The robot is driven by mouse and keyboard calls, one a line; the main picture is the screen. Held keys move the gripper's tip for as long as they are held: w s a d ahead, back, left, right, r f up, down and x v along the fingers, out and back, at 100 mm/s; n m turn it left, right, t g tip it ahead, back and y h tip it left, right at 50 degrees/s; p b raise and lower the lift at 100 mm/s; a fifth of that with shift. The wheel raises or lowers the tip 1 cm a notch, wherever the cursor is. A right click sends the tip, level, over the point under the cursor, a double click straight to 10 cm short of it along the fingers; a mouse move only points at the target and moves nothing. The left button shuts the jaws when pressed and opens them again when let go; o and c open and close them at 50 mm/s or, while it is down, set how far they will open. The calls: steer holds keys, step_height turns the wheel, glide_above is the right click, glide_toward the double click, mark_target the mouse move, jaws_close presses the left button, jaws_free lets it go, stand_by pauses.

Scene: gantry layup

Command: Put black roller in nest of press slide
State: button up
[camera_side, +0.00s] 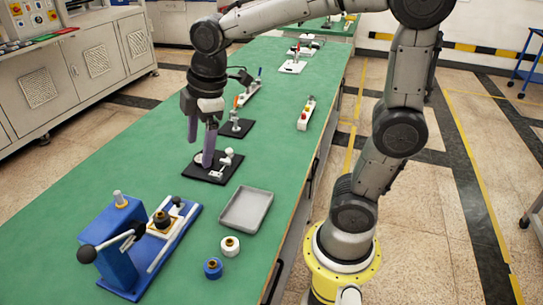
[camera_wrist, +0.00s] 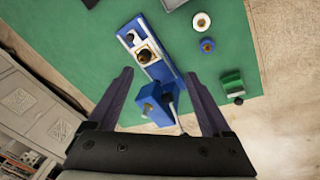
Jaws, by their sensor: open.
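The blue press (camera_side: 118,240) stands at the near left of the green table, with a lever ending in a black knob. Its slide (camera_side: 172,235) runs out to the right, and on it is a pale square nest (camera_side: 151,229). The black roller (camera_side: 161,217), with a brass-coloured centre, sits upright at the nest and appears to be in it; it also shows in the wrist view (camera_wrist: 145,55). My gripper (camera_side: 201,146) is open and empty, above the table beyond the press. In the wrist view its fingers (camera_wrist: 160,75) are spread wide, with the press between and below them.
A white roller (camera_side: 230,246) and a blue roller (camera_side: 213,268) stand right of the press. A grey tray (camera_side: 246,209) lies behind them. A black fixture plate (camera_side: 215,170) is under my gripper. A green block (camera_wrist: 232,85) shows in the wrist view.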

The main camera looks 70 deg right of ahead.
steer(key=s+d+f+m+t, duration=0.1)
steer(key=s+m+t, duration=0.1)
steer(key=s+m, duration=0.8)
steer(key=s, duration=0.5)
steer(key=shift+d+t, duration=0.2)
steer(key=shift+t, duration=0.2)
